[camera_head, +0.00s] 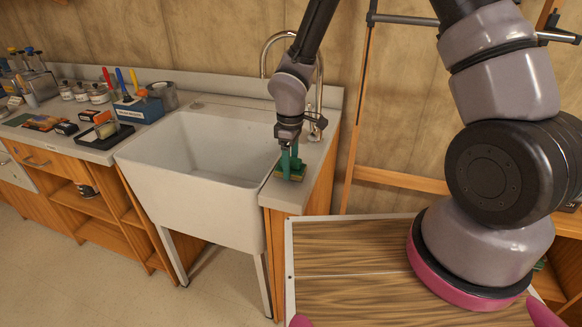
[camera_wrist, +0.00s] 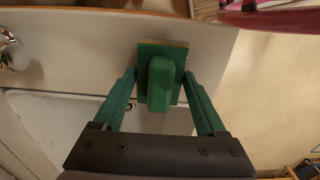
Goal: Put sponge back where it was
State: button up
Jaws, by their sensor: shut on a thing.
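The sponge (camera_head: 289,177) is a small green block with a yellowish edge and a raised green grip. In the head view it is at the narrow counter strip right of the sink. My gripper (camera_head: 290,158) points down from above and is shut on it. In the wrist view the sponge (camera_wrist: 160,85) sits between the two green fingers of my gripper (camera_wrist: 160,76), at the sink's edge. I cannot tell whether its underside touches the counter. The fingers hide part of it in the head view.
The white sink (camera_head: 205,150) is left of the sponge, with a chrome faucet (camera_head: 316,122) close behind my gripper. The left counter (camera_head: 95,150) holds a blue caddy (camera_head: 138,109), a dark tray (camera_head: 103,133), jars and tools. A wooden frame (camera_head: 400,180) stands to the right.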

jog(key=shift+f, duration=0.6)
jog(key=shift+f, duration=0.15)
jog(key=o, duration=1.1)
jog(key=shift+o, duration=0.2)
